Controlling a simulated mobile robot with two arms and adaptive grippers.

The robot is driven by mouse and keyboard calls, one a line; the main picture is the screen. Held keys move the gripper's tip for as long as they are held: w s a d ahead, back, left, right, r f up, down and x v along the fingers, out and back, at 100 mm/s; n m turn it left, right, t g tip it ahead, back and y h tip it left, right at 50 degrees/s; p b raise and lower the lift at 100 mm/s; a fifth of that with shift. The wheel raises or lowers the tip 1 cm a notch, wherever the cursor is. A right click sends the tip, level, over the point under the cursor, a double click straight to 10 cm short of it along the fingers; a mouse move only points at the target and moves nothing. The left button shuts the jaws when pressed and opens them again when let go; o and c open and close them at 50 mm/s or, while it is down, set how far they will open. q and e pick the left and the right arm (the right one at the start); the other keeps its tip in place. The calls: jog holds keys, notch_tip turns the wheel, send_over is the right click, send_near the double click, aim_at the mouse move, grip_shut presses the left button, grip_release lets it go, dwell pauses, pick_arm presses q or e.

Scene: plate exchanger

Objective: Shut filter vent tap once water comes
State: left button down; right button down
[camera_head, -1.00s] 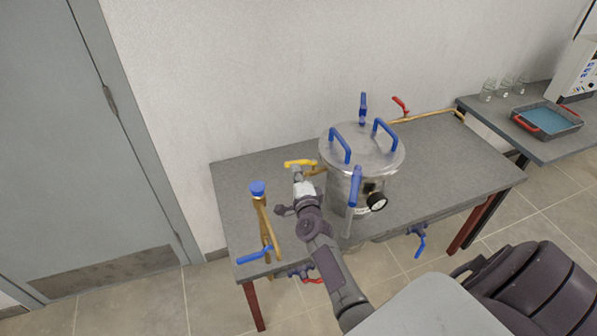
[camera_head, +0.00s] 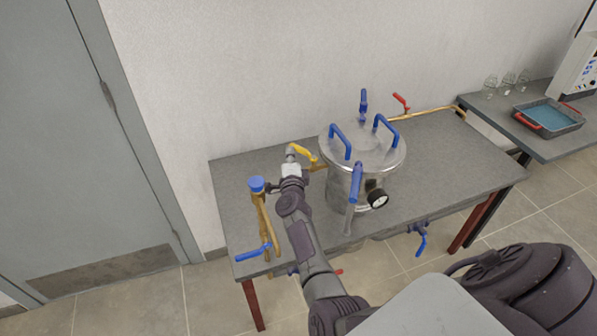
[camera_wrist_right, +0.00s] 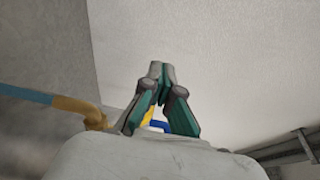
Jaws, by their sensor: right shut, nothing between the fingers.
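The filter is a steel vessel (camera_head: 340,185) with a lid, blue handles and a dial gauge, standing on the grey bench. A blue-handled tap (camera_head: 363,101) stands upright at its lid. A yellow tap handle (camera_head: 303,153) sits on a brass pipe at its left side, angled up and left. My right gripper (camera_head: 291,151) is shut and empty, close beside the left end of the yellow handle; I cannot tell if they touch. The right wrist view shows its closed fingertips (camera_wrist_right: 161,72), with bits of yellow and blue behind. My left gripper is not in view.
A brass pipe (camera_head: 262,212) with a blue top and blue lever stands left of my right arm. A red-handled tap (camera_head: 400,102) is behind the vessel. A tray of blue liquid (camera_head: 548,117) is on the right bench. The bench right of the vessel is clear.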

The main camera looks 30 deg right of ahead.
aim_at(294, 146)
jog(key=shift+w+d+b, duration=0.8)
jog(key=shift+w+d, duration=0.3)
jog(key=shift+d, duration=0.3)
jog(key=shift+w+d+m+g+h, duration=0.2)
jog(key=shift+d+m+g+h, duration=0.1)
jog(key=shift+m+g+h, duration=0.5)
jog(key=shift+d, duration=0.1)
